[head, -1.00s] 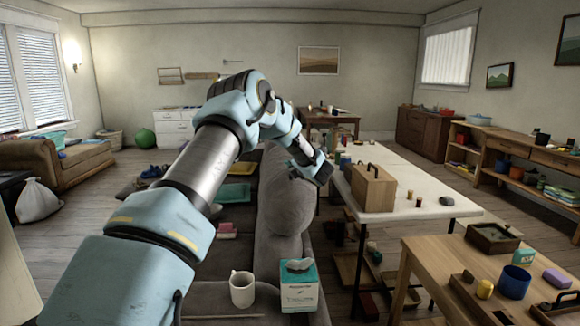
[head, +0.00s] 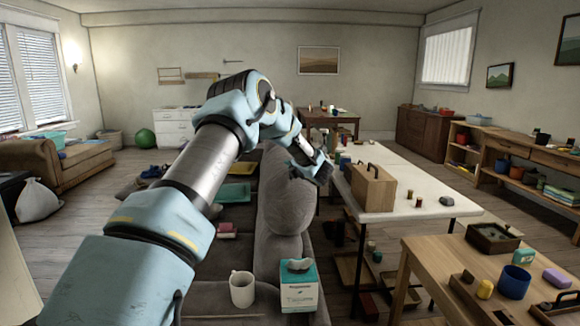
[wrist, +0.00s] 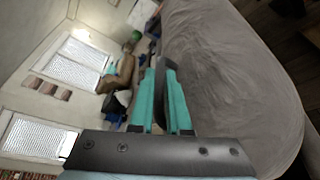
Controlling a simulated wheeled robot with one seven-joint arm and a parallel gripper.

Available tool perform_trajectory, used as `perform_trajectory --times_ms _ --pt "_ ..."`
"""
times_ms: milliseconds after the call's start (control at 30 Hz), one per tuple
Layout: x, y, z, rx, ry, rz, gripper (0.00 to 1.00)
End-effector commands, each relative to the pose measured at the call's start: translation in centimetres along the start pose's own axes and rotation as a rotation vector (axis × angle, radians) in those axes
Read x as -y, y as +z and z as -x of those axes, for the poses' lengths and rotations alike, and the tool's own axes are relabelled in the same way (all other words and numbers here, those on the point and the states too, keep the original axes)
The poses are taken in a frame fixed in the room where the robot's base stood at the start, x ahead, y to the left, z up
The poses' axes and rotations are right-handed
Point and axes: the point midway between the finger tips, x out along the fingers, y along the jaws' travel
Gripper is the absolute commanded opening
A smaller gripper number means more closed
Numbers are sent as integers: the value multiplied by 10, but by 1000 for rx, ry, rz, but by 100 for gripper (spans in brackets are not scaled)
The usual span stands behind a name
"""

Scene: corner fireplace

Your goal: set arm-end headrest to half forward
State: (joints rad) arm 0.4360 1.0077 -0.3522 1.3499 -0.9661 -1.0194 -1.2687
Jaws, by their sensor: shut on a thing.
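A grey sofa (head: 270,268) runs away from me in the head view, with a rounded grey headrest cushion (head: 287,205) on its back. My gripper (head: 318,168) is at the far upper end of this cushion, and my arm hides part of the sofa behind. In the wrist view the teal fingers (wrist: 161,98) are close together around a thin dark edge (wrist: 160,88). The broad grey upholstery (wrist: 225,75) lies right beside them. I cannot tell whether the gripped edge belongs to the headrest. The headrest's exact tilt is hard to judge.
A white mug (head: 242,290) and a tissue box (head: 299,287) stand at the near end of the sofa. A white table (head: 420,185) with a wooden box (head: 372,187) is close to the right of my gripper. A wooden table (head: 430,260) stands near right.

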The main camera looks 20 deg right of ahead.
Motion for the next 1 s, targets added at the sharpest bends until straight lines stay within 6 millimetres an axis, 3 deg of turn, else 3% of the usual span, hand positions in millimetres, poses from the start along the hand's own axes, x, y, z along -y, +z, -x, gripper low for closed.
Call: perform_trajectory --times_ms 433,1000 --pt "-1 -3 -1 0 -5 12 0" --pt "-46 -63 -25 2 -106 281 0"
